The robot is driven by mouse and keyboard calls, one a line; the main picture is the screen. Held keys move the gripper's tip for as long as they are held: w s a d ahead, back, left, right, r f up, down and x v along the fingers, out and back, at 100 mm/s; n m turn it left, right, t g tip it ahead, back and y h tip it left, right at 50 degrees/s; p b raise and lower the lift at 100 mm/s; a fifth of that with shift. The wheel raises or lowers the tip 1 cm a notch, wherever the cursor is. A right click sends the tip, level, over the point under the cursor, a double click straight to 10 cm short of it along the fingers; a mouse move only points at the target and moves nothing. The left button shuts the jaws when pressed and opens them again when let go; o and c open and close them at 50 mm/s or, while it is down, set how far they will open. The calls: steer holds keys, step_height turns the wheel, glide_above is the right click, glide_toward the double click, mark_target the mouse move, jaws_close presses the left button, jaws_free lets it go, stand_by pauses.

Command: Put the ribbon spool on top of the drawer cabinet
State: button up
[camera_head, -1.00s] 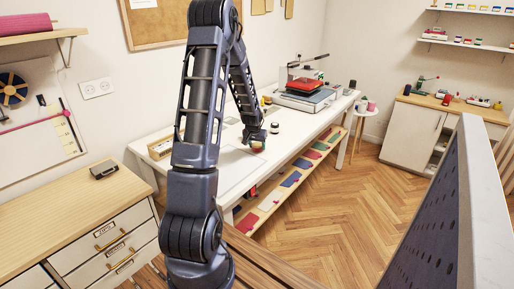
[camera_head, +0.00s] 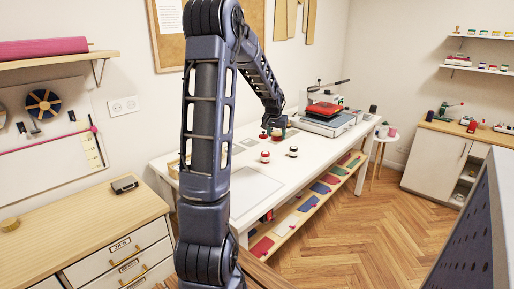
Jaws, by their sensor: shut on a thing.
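My gripper (camera_head: 274,123) is shut on a small reddish thing (camera_head: 276,133), held over the long white table. The thing is small and partly hidden by the fingers; it looks like the ribbon spool. Two more small spool-like things stand on the table nearer the camera: a red and white one (camera_head: 265,157) and a black and white one (camera_head: 292,151). The drawer cabinet (camera_head: 75,222), with a light wooden top and labelled white drawers, is at the lower left, well apart from my gripper.
A small dark case (camera_head: 124,183) lies near the cabinet top's back edge, and a tan round thing (camera_head: 10,224) at its left. The rest of the top is clear. A red-topped press (camera_head: 324,113) stands at the white table's (camera_head: 225,205) far end. A wall shelf (camera_head: 45,60) overhangs the cabinet.

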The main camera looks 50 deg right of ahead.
steer(key=shift+r, duration=0.25)
steer(key=shift+w, duration=0.3)
steer(key=w+a+n, duration=0.1)
steer(key=w, duration=0.3)
steer(key=w+a+n, duration=0.1)
steer(key=w+a, duration=0.1)
steer(key=w, duration=0.3)
steer(key=w+a+t, duration=0.1)
steer(key=w+a, duration=0.1)
steer(key=w, duration=0.3)
steer(key=shift+n+y, duration=0.3)
steer(key=shift+n, duration=0.1)
steer(key=w+a+n, duration=0.3)
steer(key=w+a, duration=0.4)
steer(key=w, duration=0.5)
steer(key=w+a+n+t+y, duration=0.2)
steer(key=w+a+n, duration=0.3)
steer(key=w+a, duration=1.65)
steer(key=n+g+y, duration=0.1)
steer(key=n+y, duration=0.3)
steer(key=n, duration=0.6)
glide_above(33, 218)
step_height(33, 218, down, 2)
steer(key=f, duration=1.3)
steer(key=s+f, duration=0.1)
steer(key=f, duration=0.5)
steer(key=shift+d+f, duration=0.4)
